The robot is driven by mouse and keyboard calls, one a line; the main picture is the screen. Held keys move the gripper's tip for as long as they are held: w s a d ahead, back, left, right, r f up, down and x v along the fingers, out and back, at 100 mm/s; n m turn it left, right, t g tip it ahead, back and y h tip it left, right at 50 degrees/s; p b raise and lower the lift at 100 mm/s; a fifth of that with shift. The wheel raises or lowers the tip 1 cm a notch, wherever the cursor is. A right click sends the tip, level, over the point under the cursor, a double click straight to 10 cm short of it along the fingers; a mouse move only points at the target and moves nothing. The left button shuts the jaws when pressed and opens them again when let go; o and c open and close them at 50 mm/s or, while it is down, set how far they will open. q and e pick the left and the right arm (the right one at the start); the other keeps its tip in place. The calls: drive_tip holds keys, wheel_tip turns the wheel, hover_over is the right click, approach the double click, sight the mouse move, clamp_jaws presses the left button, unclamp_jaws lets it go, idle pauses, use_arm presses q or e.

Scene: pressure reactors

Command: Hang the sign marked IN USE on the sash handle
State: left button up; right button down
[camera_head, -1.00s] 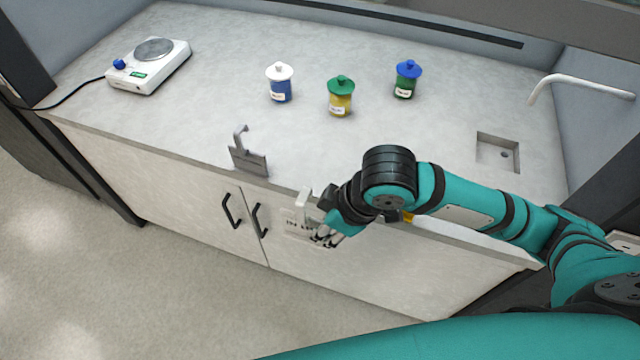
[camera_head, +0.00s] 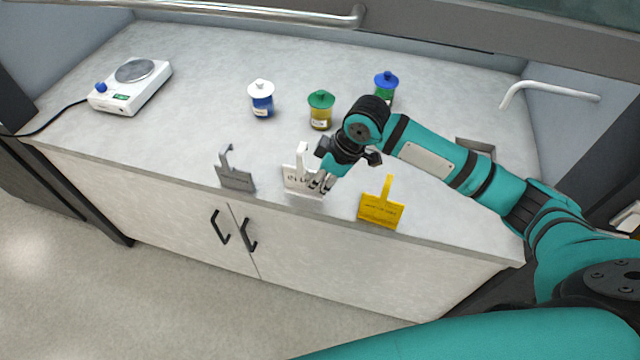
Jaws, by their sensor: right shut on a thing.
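My right gripper (camera_head: 320,183) is shut on the right side of a white sign (camera_head: 299,181) with a hook at its top. The sign is upright at the front edge of the worktop; its dark lettering is too small to read for sure. A grey sign (camera_head: 236,178) with a hook stands to its left, and a yellow sign (camera_head: 380,210) with a hook stands to its right. The sash handle (camera_head: 250,14) is a metal bar along the top of the view, well beyond the white sign and apart from it. My left gripper is not in view.
Behind my right gripper stand a blue jar with a white lid (camera_head: 262,104), a yellow jar with a green lid (camera_head: 320,116) and a green jar with a blue lid (camera_head: 386,86).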

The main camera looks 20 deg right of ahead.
drive_tip(key=f+p, duration=0.2)
drive_tip(key=shift+w+d+f, duration=0.1)
drive_tip(key=shift+w+f, duration=0.1)
drive_tip(key=shift+f, duration=0.35)
drive_tip(key=shift+f, duration=0.2)
drive_tip(key=c, duration=1.4)
unclamp_jaws()
drive_tip(key=shift+c, duration=0.2)
